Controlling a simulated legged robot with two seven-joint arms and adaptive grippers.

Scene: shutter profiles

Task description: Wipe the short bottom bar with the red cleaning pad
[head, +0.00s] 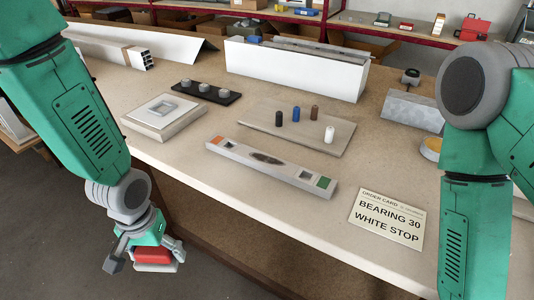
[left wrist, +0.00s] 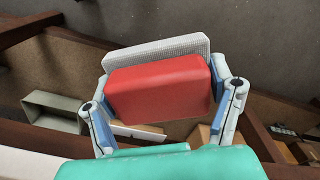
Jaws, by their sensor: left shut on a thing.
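The red cleaning pad (head: 153,256) is held between the fingers of my left gripper (head: 147,262). In the left wrist view the pad is a red block (left wrist: 160,85) with a pale textured face (left wrist: 155,48) on its far side, and a finger presses on each side. The gripper hangs off the table's front edge, apart from the table. A short pale bar (head: 232,152) lies near the front edge, with an orange patch at its left end, a green patch at its right end and a dark smear (head: 267,158) in its middle. My right gripper is out of view.
A board (head: 340,134) behind the bar carries black, blue, brown and white pegs. A square framed block (head: 164,110) and a black strip with knobs (head: 206,92) stand to the left. An order card (head: 388,218) reads "BEARING 30 WHITE STOP". A long white profile (head: 295,72) lies behind.

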